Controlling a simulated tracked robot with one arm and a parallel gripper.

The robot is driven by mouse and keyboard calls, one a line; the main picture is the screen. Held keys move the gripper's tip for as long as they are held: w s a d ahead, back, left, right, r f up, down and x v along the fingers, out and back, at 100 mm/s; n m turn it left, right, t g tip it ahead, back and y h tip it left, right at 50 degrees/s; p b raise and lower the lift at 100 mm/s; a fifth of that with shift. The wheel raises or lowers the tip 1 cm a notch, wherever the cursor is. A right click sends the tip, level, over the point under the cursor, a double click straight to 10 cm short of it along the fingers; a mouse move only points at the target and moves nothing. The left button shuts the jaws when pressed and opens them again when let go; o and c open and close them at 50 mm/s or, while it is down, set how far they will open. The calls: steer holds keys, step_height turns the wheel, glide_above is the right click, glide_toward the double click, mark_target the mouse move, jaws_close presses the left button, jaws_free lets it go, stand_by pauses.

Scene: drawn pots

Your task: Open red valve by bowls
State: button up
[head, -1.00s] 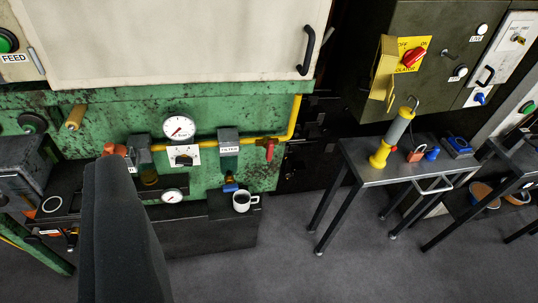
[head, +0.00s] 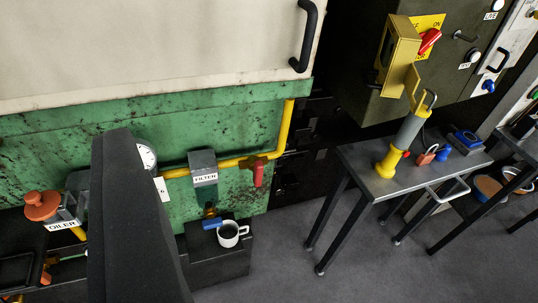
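A red valve lever (head: 259,173) hangs straight down from the yellow pipe (head: 234,162), crosswise to it, right of the grey FILTER unit (head: 203,168). An OILER unit (head: 63,218) with an orange-red knob stands at lower left.
A white mug (head: 230,234) stands on a black box below the filter. A metal table (head: 368,178) at right holds a yellow-and-grey tool (head: 402,143) and a padlock. A red rotary handle (head: 430,40) is on the green cabinet. Floor between is clear.

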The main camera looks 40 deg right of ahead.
steer(key=w+d+f+h+b, duration=0.1)
steer(key=w+d+f, duration=0.8)
steer(key=f, duration=0.3)
steer(key=m+t+h+b, duration=0.1)
steer(key=m+h+b, duration=0.1)
steer(key=b, duration=0.2)
glide_toward(260, 175)
steer(key=shift+b+x, duration=0.35)
steer(key=shift+x, duration=3.1)
steer(key=shift+w+d+f, duration=0.1)
steer(key=shift+w+d, duration=0.05)
steer(key=shift+w, duration=0.1)
steer(key=shift+w+d, duration=0.1)
steer(key=shift+w, duration=0.4)
steer(key=shift+w+d, duration=0.15)
steer(key=shift+w, duration=0.45)
